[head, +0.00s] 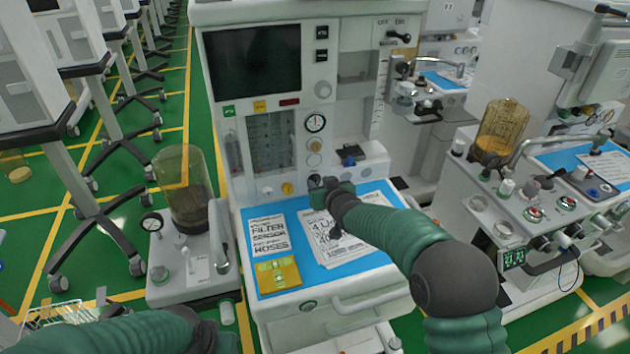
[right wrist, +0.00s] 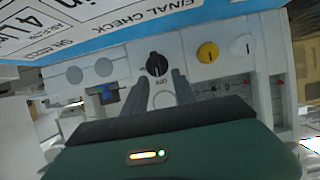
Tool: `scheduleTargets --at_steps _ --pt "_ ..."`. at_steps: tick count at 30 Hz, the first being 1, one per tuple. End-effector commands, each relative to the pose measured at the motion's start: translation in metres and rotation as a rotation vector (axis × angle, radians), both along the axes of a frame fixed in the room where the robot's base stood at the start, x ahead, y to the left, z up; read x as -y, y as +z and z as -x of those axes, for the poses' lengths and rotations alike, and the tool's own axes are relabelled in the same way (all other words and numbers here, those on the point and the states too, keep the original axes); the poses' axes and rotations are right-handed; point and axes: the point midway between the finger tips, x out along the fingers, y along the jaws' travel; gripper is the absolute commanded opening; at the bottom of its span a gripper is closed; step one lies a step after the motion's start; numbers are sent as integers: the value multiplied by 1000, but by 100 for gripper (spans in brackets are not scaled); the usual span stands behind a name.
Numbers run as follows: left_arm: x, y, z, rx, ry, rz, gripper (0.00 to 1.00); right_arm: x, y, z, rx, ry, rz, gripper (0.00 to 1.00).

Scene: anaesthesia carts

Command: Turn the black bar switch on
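A round black bar knob (right wrist: 155,64) sits on the white machine panel in the right wrist view, its raised bar close to upright in the picture. A label beside it is too blurred to read surely. My right gripper (right wrist: 160,77) is open, with its two dark fingers apart just in front of the knob; contact cannot be told. In the head view my right gripper (head: 318,184) reaches the panel and largely hides the knob. A separate black lever (head: 400,38) sits under "OFF ON" lettering at the machine's upper right. My left arm shows at bottom left; its fingers are out of view.
A yellow knob (right wrist: 207,52) and a white knob (right wrist: 241,46) sit beside the black one. A blue work surface (head: 362,262) with printed sheets lies below my right arm. More carts stand to both sides.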

Motion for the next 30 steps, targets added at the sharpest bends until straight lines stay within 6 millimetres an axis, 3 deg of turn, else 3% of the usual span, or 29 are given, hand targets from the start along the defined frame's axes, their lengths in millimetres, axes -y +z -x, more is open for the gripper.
scheduleTargets --at_steps 6,16,24,30 --pt "0 0 0 0 1 0 36 -7 -12 -28 1 0 -1 33" --pt "0 0 0 0 0 0 36 -15 -14 -33 0 -1 6 33" --pt "0 0 0 0 1 0 36 -15 -14 -33 0 1 4 0" --pt "0 0 0 0 1 0 36 -16 -14 -33 0 2 4 0"
